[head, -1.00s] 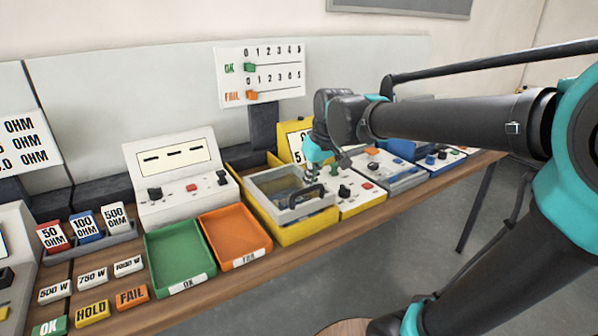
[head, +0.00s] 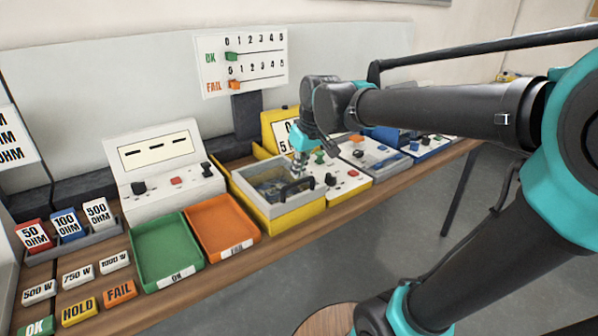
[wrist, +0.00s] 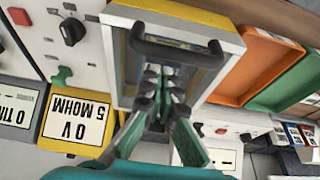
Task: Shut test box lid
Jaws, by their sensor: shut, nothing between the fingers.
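The test box (head: 296,219) is a yellow case on the bench. Its lid (head: 240,184) is a grey frame with a see-through window and a black handle (head: 297,188). The lid looks flat on the yellow case; whether it is fully seated I cannot tell. My gripper (head: 299,169) is shut and empty, pointing down over the lid near the handle. In the wrist view, the fingers (wrist: 163,75) lie over the window, with the handle (wrist: 176,52) beyond their tips. Whether they touch the lid I cannot tell.
A green tray (head: 165,250) and an orange tray (head: 222,227) stand left of the box. A panel with knobs (head: 340,185) adjoins it on the right, with more devices beyond. A yellow-framed sign (head: 279,127) stands behind. Label blocks lie at the far left.

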